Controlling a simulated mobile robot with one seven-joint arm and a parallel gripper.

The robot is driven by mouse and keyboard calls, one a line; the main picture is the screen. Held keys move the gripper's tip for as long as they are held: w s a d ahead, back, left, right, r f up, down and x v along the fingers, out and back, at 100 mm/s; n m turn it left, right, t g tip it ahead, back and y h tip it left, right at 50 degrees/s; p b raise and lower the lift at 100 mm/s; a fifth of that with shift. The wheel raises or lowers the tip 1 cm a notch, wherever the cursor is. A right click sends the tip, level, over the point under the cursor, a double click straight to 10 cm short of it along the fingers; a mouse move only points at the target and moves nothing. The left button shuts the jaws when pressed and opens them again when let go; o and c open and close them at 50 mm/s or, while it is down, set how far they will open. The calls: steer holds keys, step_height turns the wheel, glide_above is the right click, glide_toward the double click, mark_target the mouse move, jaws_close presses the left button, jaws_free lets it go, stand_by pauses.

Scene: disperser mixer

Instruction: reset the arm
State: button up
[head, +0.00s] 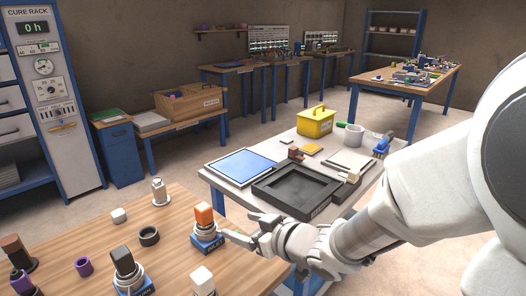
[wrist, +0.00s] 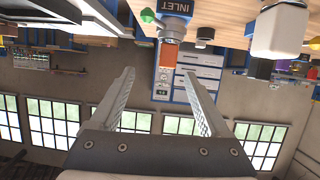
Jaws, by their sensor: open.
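My gripper (head: 237,226) hangs over the right part of the wooden table, just right of an orange-topped piece (head: 204,217) on a blue-based stand. Its fingers are apart with nothing between them. In the wrist view the open fingers (wrist: 160,75) spread wide, and the picture is upside down. The orange-topped piece (wrist: 168,55) shows beyond the fingertips there, near the label reading INLET. My white arm reaches in from the right side of the head view.
A black-topped stand (head: 127,268), a dark ring (head: 149,236) and a white-topped piece (head: 202,281) stand on the wooden table (head: 60,247). Behind is a white table with a black tray (head: 297,187), blue panel (head: 241,164) and yellow box (head: 316,121).

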steer(key=s+d+r+m+h, duration=0.1)
steer(key=d+r+m+h, duration=0.3)
steer(key=d, duration=0.5)
steer(key=s+d+r+m+h, duration=0.1)
steer(key=d+r+m+h, duration=0.1)
steer(key=d+h, duration=0.5)
steer(key=s+d+m+g+y, duration=0.1)
steer(key=s+d+m+g, duration=0.1)
steer(key=s, duration=0.6)
steer(key=s+d+m+g, duration=0.2)
steer(key=s, duration=0.7)
step_height(320, 180, up, 16)
steer(key=p, duration=1.6)
steer(key=shift+w+r, duration=0.15)
steer(key=shift+d, duration=0.1)
